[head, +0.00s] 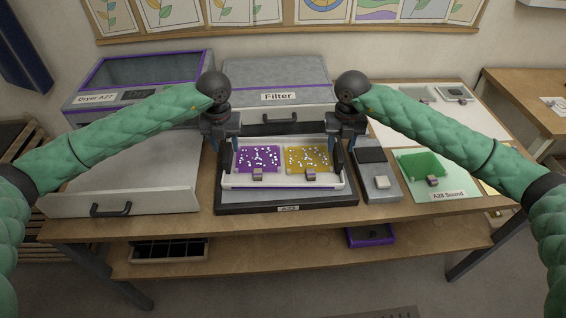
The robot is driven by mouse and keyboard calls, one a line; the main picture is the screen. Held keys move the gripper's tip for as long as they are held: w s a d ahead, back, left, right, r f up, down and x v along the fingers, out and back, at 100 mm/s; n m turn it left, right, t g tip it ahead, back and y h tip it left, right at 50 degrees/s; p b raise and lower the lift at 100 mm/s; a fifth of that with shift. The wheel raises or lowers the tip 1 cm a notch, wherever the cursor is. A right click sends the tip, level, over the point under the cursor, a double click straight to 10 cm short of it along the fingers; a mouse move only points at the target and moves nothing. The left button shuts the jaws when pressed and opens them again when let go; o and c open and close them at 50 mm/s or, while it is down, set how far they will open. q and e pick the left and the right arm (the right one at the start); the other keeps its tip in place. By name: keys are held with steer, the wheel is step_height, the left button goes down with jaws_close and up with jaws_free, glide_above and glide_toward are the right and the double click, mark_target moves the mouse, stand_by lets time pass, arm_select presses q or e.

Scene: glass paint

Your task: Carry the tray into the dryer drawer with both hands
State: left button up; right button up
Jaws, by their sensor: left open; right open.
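I cannot tell whether the fingers touch the tray. The dryer, labelled Dryer A27 (95,99), stands at the back left; its drawer (125,180) is pulled out toward the front and looks empty.
A grey box labelled Filter (275,75) stands behind the tray. The drawer's front wall and handle (110,209) rise at the left.

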mark_target(227, 151)
arm_select(q)
step_height(227, 151, down, 4)
steer(key=shift+f, duration=0.1)
arm_select(e)
step_height(227, 151, down, 4)
steer(key=shift+f, duration=0.1)
arm_select(q)
jaws_close()
arm_select(e)
jaws_close()
